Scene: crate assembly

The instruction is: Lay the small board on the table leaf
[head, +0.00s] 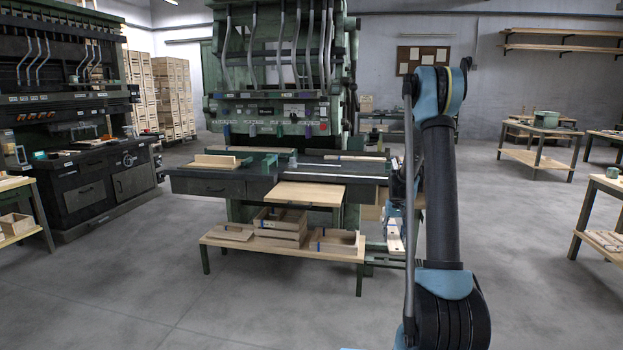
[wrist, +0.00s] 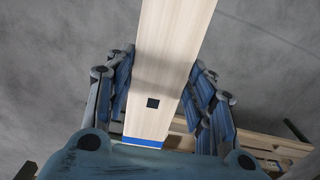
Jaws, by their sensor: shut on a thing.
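The small board (wrist: 172,55) is a long pale plank with a dark square mark and a blue band near its close end. In the wrist view it runs between the fingers of my gripper (wrist: 162,78), which are shut on its two long sides. In the head view the board (head: 396,238) hangs at a slant, partly hidden behind my arm, to the right of the bench. The table leaf (head: 305,194) is a flat pale panel at the front of the green machine bench. Its top looks bare. The board is apart from it, to its right.
A low wooden bench (head: 228,251) below the leaf bears an open crate (head: 280,228) and loose boards. A pale board with an upright strip (head: 215,161) lies on the machine bench's left part. The floor in front is clear. Side tables stand at right.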

